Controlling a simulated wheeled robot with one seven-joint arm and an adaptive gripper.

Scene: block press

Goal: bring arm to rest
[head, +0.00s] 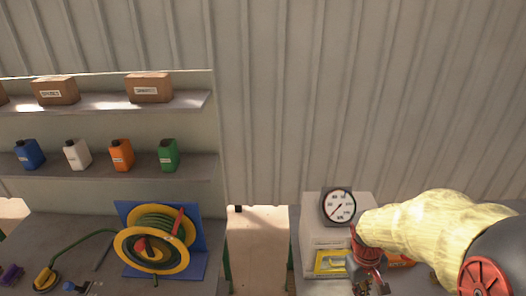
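My arm comes in from the right in a pale yellow sleeve and reaches over the right-hand bench. My gripper (373,288) is at the bottom edge of the head view, below a red collar at the sleeve's end. Its fingers are small and partly cut off by the frame, so I cannot tell whether it is open or shut, or whether it holds anything. It is just right of and in front of a pale block-shaped machine (315,233) with a round gauge (340,205) on top.
A yellow-framed part (330,262) is on the machine's front. An orange object (401,262) is partly hidden behind my arm. At left, a hose reel (150,250) stands on another bench, below shelves with bottles (169,156) and boxes (149,87). A gap separates the benches.

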